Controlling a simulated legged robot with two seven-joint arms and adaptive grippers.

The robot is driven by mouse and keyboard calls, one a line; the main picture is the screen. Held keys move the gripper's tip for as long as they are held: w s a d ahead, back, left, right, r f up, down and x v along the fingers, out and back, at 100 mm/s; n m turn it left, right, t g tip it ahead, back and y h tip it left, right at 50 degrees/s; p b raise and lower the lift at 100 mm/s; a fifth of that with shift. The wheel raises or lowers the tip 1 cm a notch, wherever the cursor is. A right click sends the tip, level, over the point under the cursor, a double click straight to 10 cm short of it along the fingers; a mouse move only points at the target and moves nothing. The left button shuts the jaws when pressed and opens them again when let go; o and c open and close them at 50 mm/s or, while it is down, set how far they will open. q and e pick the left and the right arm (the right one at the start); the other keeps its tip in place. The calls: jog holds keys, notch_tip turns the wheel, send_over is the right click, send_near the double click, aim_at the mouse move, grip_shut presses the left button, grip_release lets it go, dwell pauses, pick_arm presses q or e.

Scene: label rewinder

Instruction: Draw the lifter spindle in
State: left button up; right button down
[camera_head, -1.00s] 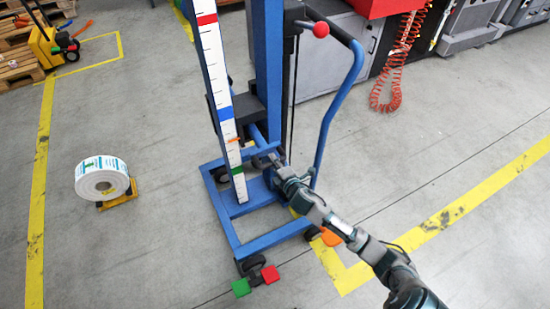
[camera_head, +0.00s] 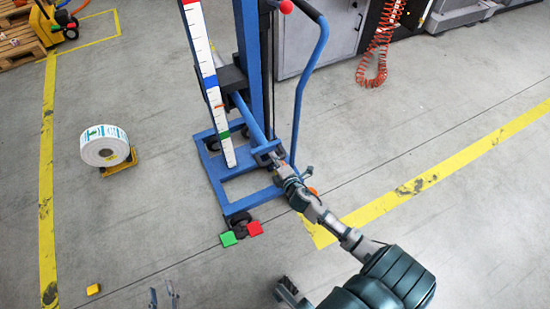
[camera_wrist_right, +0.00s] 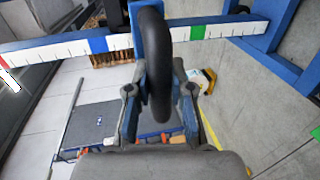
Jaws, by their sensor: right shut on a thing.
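The lifter has a blue mast (camera_head: 250,60) and a black carriage (camera_head: 232,80). A blue spindle (camera_head: 247,115) slants from the carriage toward my right gripper (camera_head: 277,160). A blue bracket-like part stands just beyond the grip. The white scale (camera_head: 203,50) has blue and green bands, and an orange pointer shows beside it. My left gripper (camera_head: 164,297) shows only its fingertips at the bottom edge, apart and with nothing between them.
A label roll (camera_head: 105,146) sits on a small yellow stand at left. A yellow block (camera_head: 93,289) lies at lower left. A curved blue handle (camera_head: 308,80) rises right of the mast. Floor between roll and lifter is clear.

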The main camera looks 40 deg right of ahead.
jog(key=shift+s+a+f, duration=0.25)
jog(key=shift+a+f, duration=0.15)
jog(key=shift+f, duration=0.05)
jog(key=c, duration=1.3)
grip_release()
jog(key=o, duration=0.3)
jog(key=shift+r, duration=0.35)
jog(key=v, duration=1.2)
jog(key=shift+d, duration=0.1)
